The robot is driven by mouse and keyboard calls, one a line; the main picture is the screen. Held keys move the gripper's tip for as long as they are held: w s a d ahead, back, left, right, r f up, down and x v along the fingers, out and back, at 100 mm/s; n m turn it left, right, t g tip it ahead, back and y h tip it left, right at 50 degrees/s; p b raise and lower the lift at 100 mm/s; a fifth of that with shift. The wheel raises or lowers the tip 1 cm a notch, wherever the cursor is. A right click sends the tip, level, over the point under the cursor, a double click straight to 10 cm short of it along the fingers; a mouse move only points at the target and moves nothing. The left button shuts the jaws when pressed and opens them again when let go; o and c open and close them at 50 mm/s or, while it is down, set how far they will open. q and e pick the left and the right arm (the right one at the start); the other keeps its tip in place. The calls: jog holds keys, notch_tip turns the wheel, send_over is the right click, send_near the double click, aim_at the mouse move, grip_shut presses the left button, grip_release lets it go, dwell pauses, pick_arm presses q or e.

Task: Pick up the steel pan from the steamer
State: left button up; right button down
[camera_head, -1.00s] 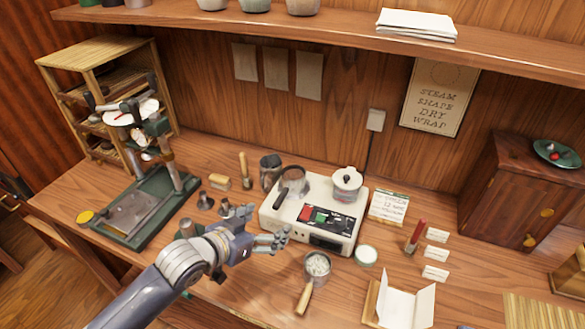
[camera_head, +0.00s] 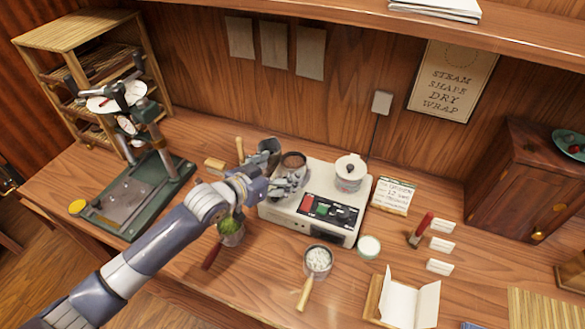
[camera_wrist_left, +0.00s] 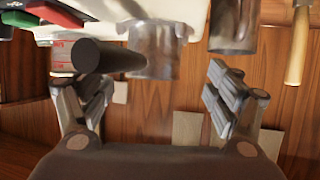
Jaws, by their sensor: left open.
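The steel pan (camera_head: 293,161) stands on the left burner side of the white steamer (camera_head: 308,228). In the left wrist view the pan (camera_wrist_left: 154,52) shows as a grey metal cup with a dark handle (camera_wrist_left: 105,57). My left gripper (camera_head: 290,184) is open at the pan's near side and covers part of it in the head view. In the left wrist view the gripper (camera_wrist_left: 158,88) has its fingers spread, with nothing between them; the handle passes near one finger. Whether they touch I cannot tell. My right gripper is not in view.
A dark metal jug (camera_head: 269,147) stands close left of the pan. A pan with green leaves (camera_head: 231,226) and one with white pieces (camera_head: 318,261) stand in front. A press (camera_head: 125,190) is at left.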

aim_at(286, 167)
pick_arm(q)
jog(key=shift+w+d+f+p, duration=0.15)
jog(key=shift+w+d+p, duration=0.65)
jog(key=shift+d, duration=0.25)
jog(key=shift+x, duration=1.25)
jog(key=shift+s+f, duration=0.1)
jog(key=shift+c, duration=0.2)
jog(key=c, duration=1.3)
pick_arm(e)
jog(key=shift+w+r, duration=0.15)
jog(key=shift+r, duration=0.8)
